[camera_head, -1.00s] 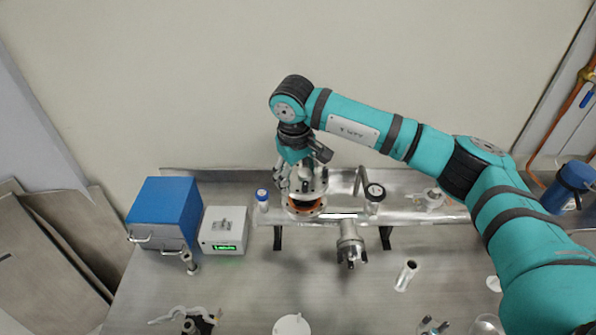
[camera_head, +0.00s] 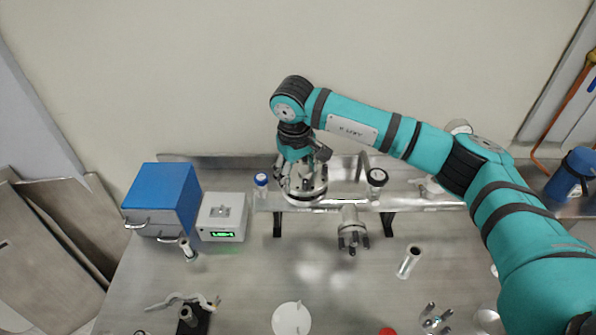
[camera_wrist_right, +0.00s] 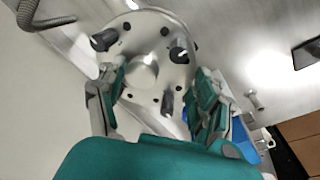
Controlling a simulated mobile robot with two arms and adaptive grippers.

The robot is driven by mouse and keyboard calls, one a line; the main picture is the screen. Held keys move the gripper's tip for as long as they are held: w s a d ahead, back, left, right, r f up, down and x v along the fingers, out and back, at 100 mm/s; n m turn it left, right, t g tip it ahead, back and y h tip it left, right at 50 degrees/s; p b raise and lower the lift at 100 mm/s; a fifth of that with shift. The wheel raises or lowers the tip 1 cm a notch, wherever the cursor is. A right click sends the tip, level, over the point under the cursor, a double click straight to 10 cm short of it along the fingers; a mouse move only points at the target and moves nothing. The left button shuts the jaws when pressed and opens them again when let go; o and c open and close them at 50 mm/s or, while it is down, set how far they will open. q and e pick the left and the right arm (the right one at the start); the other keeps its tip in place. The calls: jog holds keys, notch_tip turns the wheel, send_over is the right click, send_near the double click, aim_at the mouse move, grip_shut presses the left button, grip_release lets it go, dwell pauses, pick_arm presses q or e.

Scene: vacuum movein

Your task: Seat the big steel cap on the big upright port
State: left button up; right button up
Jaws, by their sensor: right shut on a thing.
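The big steel cap (camera_head: 306,193) is a round metal disc at the left part of the steel manifold. My right gripper (camera_head: 297,178) points down at it and is shut on its raised centre. The big upright port is hidden beneath the cap and gripper. I cannot tell whether the cap sits flush on it. My left gripper is not in view.
A blue-capped vial (camera_head: 261,186) stands just left of the cap, and a black-topped gauge (camera_head: 377,180) to its right. The manifold (camera_head: 420,202) runs across the bench. A flanged side port (camera_head: 351,235) faces forward. A grey meter (camera_head: 222,220) and blue box (camera_head: 163,195) stand left.

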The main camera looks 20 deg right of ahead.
jog(key=shift+r+b, duration=0.15)
jog(key=shift+b, duration=0.45)
dwell(1.3)
jog(key=shift+f+b, duration=0.45)
dwell(0.8)
jog(key=o, duration=1.5)
jog(key=shift+s, duration=0.15)
jog(key=shift+o, duration=0.2)
jog(key=shift+f, duration=0.25)
notch_tip(320, 180, up, 12)
jog(key=s+a, duration=0.1)
jog(key=shift+s+r, duration=0.15)
jog(key=shift+s, duration=0.1)
